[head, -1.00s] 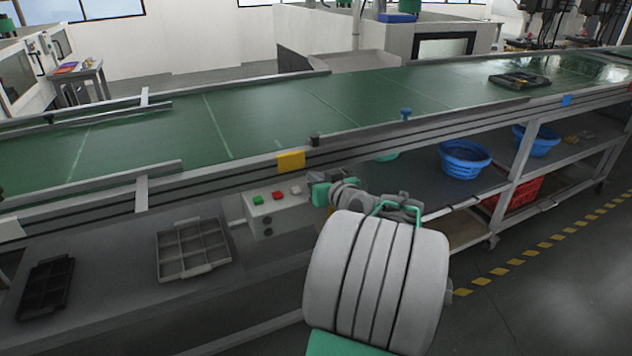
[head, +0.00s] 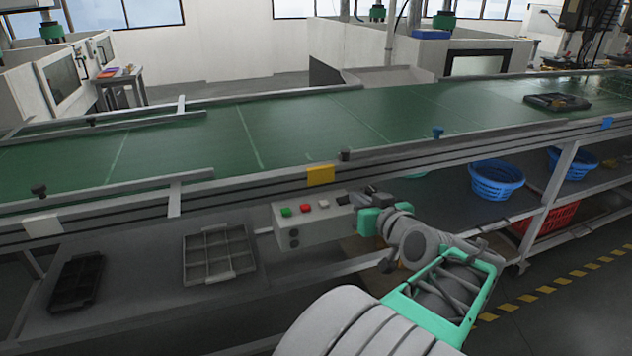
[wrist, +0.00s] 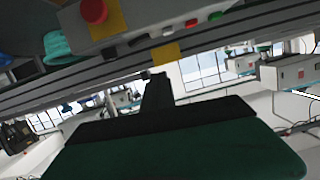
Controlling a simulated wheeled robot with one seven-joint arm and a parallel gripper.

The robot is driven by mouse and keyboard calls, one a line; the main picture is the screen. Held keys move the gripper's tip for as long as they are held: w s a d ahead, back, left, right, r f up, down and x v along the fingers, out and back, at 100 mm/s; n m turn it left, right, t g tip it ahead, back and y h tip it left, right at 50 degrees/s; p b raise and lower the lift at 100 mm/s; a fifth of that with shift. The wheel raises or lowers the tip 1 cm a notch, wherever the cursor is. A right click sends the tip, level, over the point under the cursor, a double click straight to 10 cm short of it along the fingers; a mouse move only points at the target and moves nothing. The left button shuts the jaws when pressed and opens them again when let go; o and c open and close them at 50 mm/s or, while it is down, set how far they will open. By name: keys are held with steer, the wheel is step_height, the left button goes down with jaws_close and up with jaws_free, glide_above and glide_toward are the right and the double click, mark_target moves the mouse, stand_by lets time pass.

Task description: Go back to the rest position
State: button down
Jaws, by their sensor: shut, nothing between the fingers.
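My gripper (head: 368,194) shows in the head view at the end of my arm, just right of the button box (head: 312,220) and below the conveyor's front rail. Its fingers are small and dark there, and part of the box's right end is hidden behind them. In the wrist view my gripper (wrist: 157,92) shows as a dark green body with black fingers shut together. Nothing is held. I cannot tell whether the fingers touch the box.
The green conveyor (head: 310,120) runs across, with a black tray (head: 557,102) on it. A grey divided tray (head: 218,254) and a black tray (head: 76,281) lie on the lower shelf. Blue baskets (head: 495,180) and a red crate (head: 548,215) stand right. Floor at lower right is clear.

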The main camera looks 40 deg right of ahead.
steer(key=w+a+f+n+g+y+p, duration=0.1)
steer(key=w+a+n+g+y+p, duration=0.2)
steer(key=a, duration=0.6)
steer(key=w+a+f+g+y+p, duration=0.1)
steer(key=w+a+g+y+p, duration=0.2)
steer(key=a, duration=0.7)
steer(key=s+a+r+n+g+h+p, duration=0.1)
steer(key=s+a+g+p, duration=0.4)
steer(key=s+a, duration=0.6)
steer(key=a+p, duration=0.2)
steer(key=a, duration=0.1)
steer(key=shift+s+a+r, duration=0.15)
steer(key=shift+a+r, duration=0.05)
steer(key=shift+r, duration=0.05)
steer(key=shift+n, duration=0.3)
